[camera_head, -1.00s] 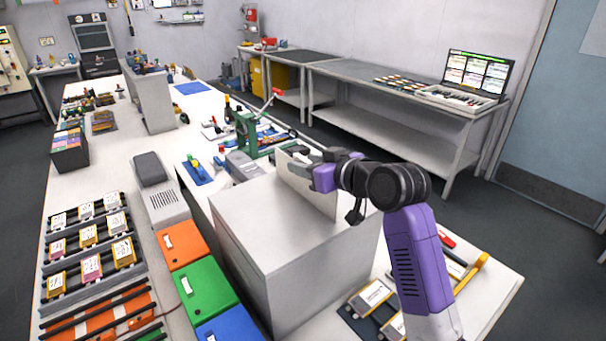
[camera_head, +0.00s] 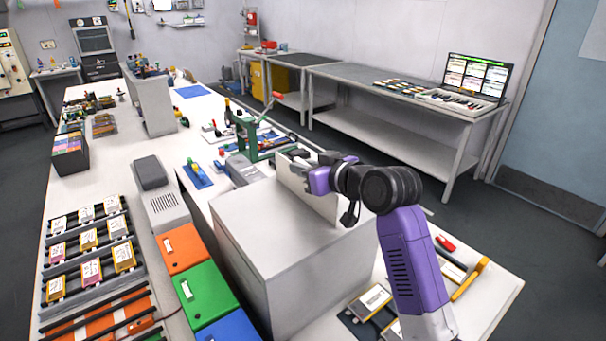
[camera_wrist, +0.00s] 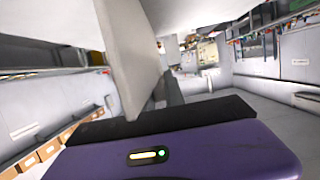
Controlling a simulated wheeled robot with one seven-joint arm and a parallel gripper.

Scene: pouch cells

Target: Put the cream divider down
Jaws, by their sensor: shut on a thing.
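The cream divider (camera_head: 302,188) is a thin flat panel standing upright at the back right of the top of a large grey-white box (camera_head: 270,232). My gripper (camera_head: 316,172) is shut on the divider's right side, near its upper part. In the wrist view the divider (camera_wrist: 128,60) rises as a pale slab from the dark jaw edge of my gripper (camera_wrist: 150,118). The divider's lower edge appears at the box top, but I cannot tell whether its weight rests there. My gripper hides part of its right side.
Orange (camera_head: 180,248), green (camera_head: 205,294) and blue (camera_head: 230,327) boxes stand left of the grey-white box. A green press (camera_head: 245,135) stands behind it. A rack of labelled pouch cells (camera_head: 90,245) lies at the left. The front of the box top is clear.

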